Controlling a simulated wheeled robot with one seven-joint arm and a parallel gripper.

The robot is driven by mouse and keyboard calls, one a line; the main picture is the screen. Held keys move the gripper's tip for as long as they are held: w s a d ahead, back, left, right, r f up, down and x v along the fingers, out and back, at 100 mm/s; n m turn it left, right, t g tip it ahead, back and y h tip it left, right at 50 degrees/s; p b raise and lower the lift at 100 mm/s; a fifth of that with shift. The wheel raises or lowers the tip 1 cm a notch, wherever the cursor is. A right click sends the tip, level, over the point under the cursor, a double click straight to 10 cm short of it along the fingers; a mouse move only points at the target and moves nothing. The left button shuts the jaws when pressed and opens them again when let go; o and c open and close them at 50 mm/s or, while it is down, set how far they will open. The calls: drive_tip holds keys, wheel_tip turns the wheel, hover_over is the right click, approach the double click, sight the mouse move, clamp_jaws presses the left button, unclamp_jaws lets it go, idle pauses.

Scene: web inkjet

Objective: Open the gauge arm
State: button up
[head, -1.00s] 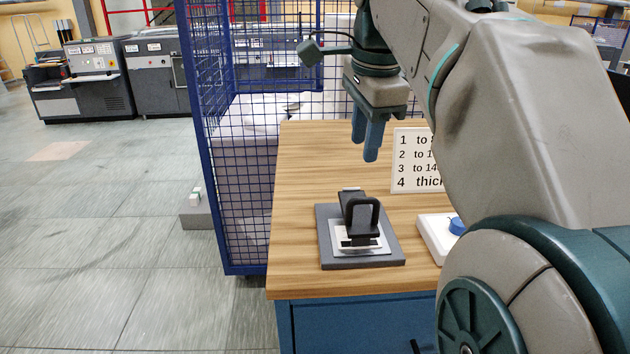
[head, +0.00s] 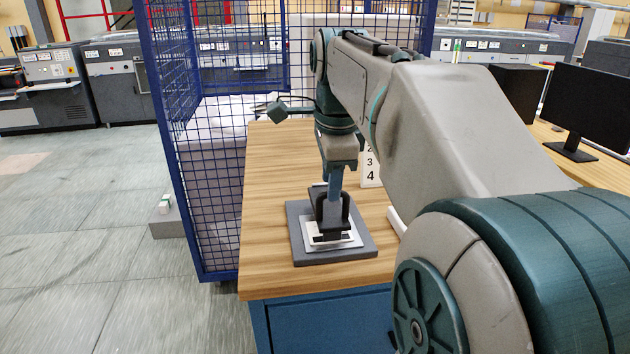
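The gauge (head: 363,243) is a dark grey base plate on the wooden table top, with a light plate on it. Its black gauge arm (head: 331,222), with a looped handle, lies low over the light plate. My gripper (head: 334,190) points down right at the handle, its blue fingers behind or at the top of the loop. One finger hides the other, so I cannot tell whether they touch the handle or how far apart they are.
A blue wire cage (head: 190,150) stands along the table's left and back. A white sign (head: 370,172) with numbers is partly hidden behind my arm. The wooden table top (head: 268,190) is clear left of the gauge. Monitors (head: 588,108) stand at the right.

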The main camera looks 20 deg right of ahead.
drive_tip(key=shift+w+f, duration=0.1)
drive_tip(key=shift+f, duration=0.55)
clamp_jaws()
drive_tip(key=shift+r, duration=0.1)
